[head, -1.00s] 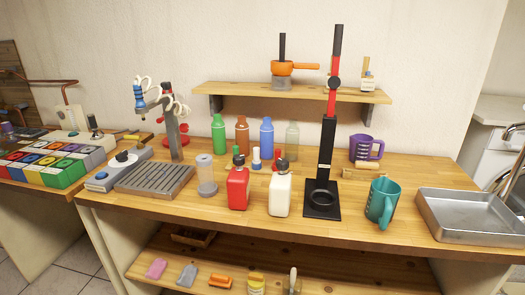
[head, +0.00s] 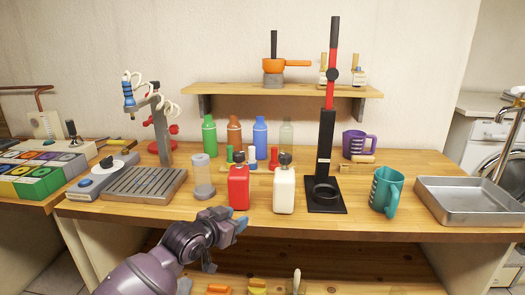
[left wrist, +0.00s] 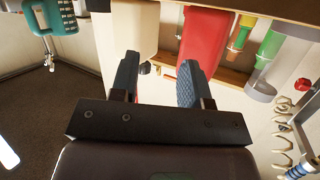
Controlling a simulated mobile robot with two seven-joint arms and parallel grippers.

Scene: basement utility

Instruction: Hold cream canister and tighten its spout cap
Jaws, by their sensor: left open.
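The cream canister (head: 284,191) stands upright near the table's front edge, right of the red canister (head: 239,188). A dark spout cap (head: 285,159) sits on its top; how tight it is cannot be told. My left gripper (head: 225,241) is open and empty, in front of the table edge and below and left of the cream canister. In the left wrist view, my left gripper (left wrist: 160,64) has its two blue fingers apart. Beyond them are the cream canister (left wrist: 135,28) at the left and the red canister (left wrist: 202,40) at the right. My right gripper is not in view.
A black stand (head: 325,195) with a red lever is close right of the cream canister. A teal mug (head: 386,190) and metal tray (head: 468,199) are farther right. A clear cylinder (head: 203,178) stands left of the red canister. Several bottles stand behind. The lower shelf (head: 340,262) lies below.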

